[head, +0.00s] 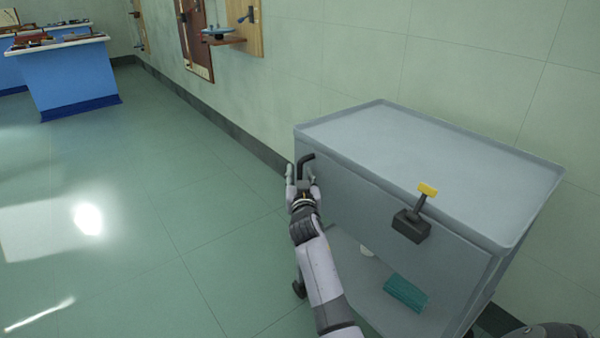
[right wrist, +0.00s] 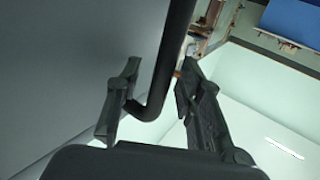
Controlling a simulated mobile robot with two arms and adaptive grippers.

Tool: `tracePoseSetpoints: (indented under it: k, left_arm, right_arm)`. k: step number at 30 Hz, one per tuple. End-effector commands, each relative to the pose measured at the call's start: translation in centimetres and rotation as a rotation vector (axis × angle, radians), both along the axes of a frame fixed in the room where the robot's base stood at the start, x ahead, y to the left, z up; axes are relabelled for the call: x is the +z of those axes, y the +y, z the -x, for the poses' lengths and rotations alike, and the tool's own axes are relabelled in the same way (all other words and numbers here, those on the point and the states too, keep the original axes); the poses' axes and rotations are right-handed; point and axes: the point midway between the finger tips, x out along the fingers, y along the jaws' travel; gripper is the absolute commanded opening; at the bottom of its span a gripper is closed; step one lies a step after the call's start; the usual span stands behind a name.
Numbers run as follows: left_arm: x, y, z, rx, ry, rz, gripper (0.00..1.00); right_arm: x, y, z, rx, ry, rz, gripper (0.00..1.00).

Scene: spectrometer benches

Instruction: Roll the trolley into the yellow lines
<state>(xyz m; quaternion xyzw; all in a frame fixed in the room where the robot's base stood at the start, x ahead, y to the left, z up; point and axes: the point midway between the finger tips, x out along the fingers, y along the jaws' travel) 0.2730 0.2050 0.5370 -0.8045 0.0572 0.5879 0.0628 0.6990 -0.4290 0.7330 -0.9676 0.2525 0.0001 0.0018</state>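The trolley (head: 430,160) is grey, with a flat, empty top tray, and stands by the wall at the right of the head view. A bent black handle (head: 307,158) sticks out at its near left corner. My right gripper (head: 301,172) is at this handle. In the right wrist view the two fingers (right wrist: 158,75) stand apart, with the black handle (right wrist: 165,70) between them and a gap on the left finger's side. A black box with a yellow-tipped lever (head: 427,190) sits on the trolley's side. My left gripper is out of view. No yellow lines show.
A green item (head: 405,292) lies on the trolley's lower shelf. Blue benches (head: 75,75) stand at the far left. Wooden wall fixtures (head: 222,38) stick out from the wall beyond the trolley. The green tiled floor (head: 130,210) on the left is clear.

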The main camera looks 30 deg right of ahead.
Motion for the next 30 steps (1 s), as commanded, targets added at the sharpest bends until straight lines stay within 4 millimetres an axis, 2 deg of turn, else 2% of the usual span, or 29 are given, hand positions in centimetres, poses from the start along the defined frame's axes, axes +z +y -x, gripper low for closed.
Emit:
tracePoseSetpoints:
  k: [6, 21, 30]
  left_arm:
    - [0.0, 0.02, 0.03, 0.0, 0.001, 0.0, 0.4]
    - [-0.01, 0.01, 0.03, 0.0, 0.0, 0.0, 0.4]
    - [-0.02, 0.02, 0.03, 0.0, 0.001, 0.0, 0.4]
  right_arm:
    - [0.01, 0.02, -0.01, 0.0, 0.0, 0.0, 0.34]
    - [-0.01, 0.0, 0.0, 0.0, 0.0, 0.0, 0.01]
    - [-0.01, 0.0, 0.0, 0.0, 0.0, 0.0, 0.0]
